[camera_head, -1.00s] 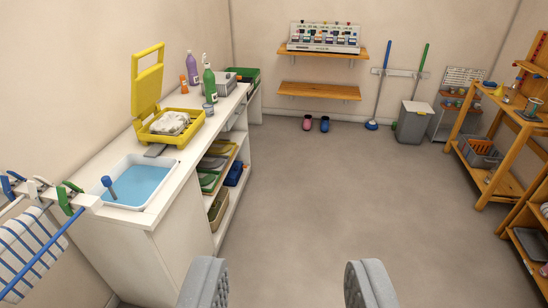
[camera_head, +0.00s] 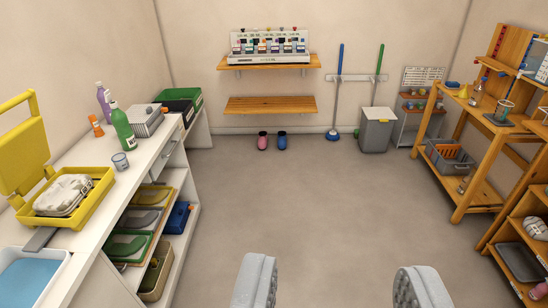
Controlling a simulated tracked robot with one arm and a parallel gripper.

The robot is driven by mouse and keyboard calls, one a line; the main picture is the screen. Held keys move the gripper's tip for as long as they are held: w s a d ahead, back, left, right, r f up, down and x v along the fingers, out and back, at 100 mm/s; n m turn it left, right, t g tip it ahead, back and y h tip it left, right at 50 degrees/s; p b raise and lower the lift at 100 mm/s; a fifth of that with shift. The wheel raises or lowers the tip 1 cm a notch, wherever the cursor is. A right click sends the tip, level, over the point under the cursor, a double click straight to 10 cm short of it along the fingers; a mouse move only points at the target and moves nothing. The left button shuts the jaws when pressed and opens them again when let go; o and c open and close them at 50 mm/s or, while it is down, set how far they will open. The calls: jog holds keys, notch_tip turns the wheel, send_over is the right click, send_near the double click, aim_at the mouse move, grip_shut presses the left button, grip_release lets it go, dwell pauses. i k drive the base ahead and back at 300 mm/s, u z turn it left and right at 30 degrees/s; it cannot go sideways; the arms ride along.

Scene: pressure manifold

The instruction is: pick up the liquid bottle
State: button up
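Several bottles are in view, and I cannot tell for sure which is the liquid bottle. A green bottle (camera_head: 122,127) with a pale label stands upright on the white counter at left. A purple bottle (camera_head: 104,103) stands just behind it. A small clear bottle (camera_head: 478,90) stands on the wooden shelf unit at right. My gripper (camera_head: 338,290) shows at the bottom edge with its two grey fingers wide apart. Nothing is between them, only floor. It is far from all the bottles.
The white counter (camera_head: 92,247) runs along the left with a yellow case (camera_head: 97,192) on it. A wooden shelf unit (camera_head: 470,198) stands at right. A grey bin (camera_head: 376,136) stands by the back wall. The floor (camera_head: 290,190) between is clear.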

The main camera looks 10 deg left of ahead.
aim_at(119, 120)
jog(key=i, duration=1.25)
jog(key=u, duration=0.35)
jog(key=i, duration=1.25)
jog(key=u, duration=0.7)
jog(key=i, duration=1.1)
jog(key=u, duration=0.4)
